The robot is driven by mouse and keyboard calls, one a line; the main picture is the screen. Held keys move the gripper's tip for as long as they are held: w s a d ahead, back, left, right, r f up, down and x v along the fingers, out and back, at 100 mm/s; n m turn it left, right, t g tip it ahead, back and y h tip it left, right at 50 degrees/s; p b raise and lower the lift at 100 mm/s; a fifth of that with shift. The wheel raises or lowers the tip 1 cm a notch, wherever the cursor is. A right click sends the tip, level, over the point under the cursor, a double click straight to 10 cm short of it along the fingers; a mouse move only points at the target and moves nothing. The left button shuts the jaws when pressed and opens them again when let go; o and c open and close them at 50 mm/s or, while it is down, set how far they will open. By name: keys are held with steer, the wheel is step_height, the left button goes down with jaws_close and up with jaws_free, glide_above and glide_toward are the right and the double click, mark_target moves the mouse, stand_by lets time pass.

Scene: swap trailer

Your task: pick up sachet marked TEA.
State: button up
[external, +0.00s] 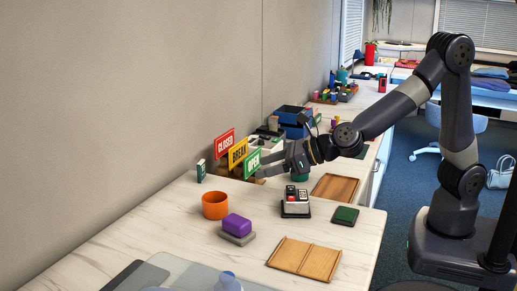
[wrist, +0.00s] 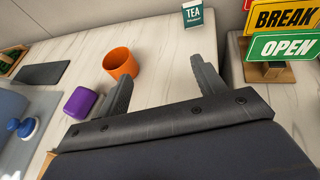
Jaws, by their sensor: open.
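The sachet marked TEA (wrist: 193,14) is dark green with white lettering and stands upright near the wall, at the top of the wrist view. In the external view it is a small green and white packet (external: 201,170) behind the orange cup. My gripper (wrist: 160,72) is open, with nothing between its two dark fingers. The sachet lies beyond the fingertips, apart from them. In the external view my gripper (external: 266,163) is above the counter, to the right of the sachet, with the sign stand between them in the picture.
An orange cup (external: 215,205) and a purple block (external: 237,225) on a grey base stand in front of the sachet. Signs reading CLOSED, BREAK (external: 238,153) and OPEN (external: 253,163) stand close to my gripper. Wooden trays (external: 304,258) lie nearer the front edge.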

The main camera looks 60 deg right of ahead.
steer(key=h+p, duration=0.1)
glide_toward(204, 165)
steer(key=shift+w+m, duration=0.15)
steer(key=shift+m, duration=0.25)
steer(key=p+x, duration=0.1)
steer(key=x, duration=0.4)
steer(key=shift+w, duration=0.1)
steer(key=shift+p+x, duration=1.4)
steer(key=shift+x, duration=0.75)
steer(key=shift+w+a+f, duration=0.2)
steer(key=shift+w, duration=0.25)
steer(key=c, duration=1)
